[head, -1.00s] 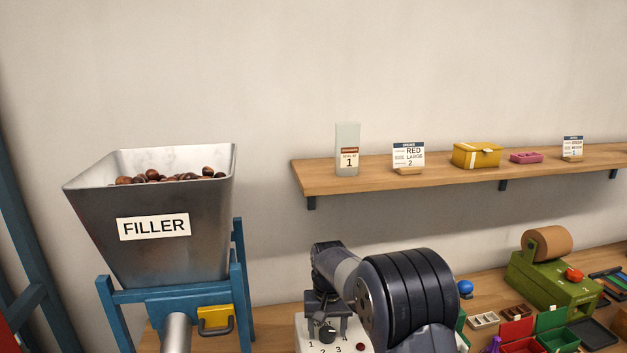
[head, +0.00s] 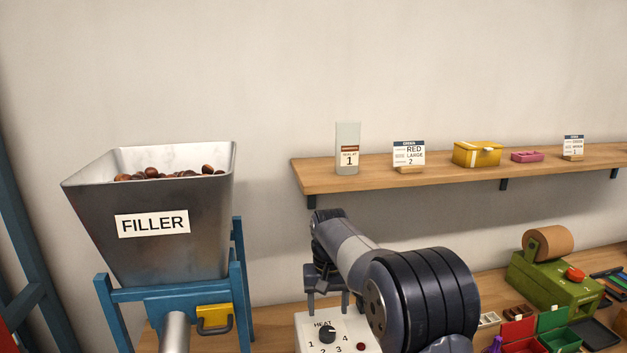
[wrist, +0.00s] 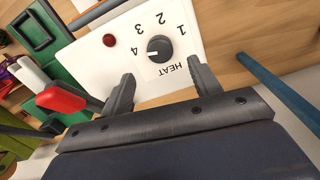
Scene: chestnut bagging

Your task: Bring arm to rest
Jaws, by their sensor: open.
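My gripper (head: 327,300) is open and empty, just above the white heat control box (head: 308,325). Its two fingers also show in the wrist view (wrist: 162,74), apart from each other, with the dark heat knob (wrist: 159,48) beyond them. The fingers are clear of the knob, which also shows in the head view (head: 327,334). The knob's white mark points toward the 4. My arm reaches in from the lower right of the head view, bent, and hides part of the bench.
The filler hopper (head: 205,220) with chestnuts stands at left on a blue frame. A wooden shelf (head: 430,178) with order cards and boxes runs along the wall. A green machine with a brown roll (head: 548,243) and coloured trays (head: 552,320) are at right.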

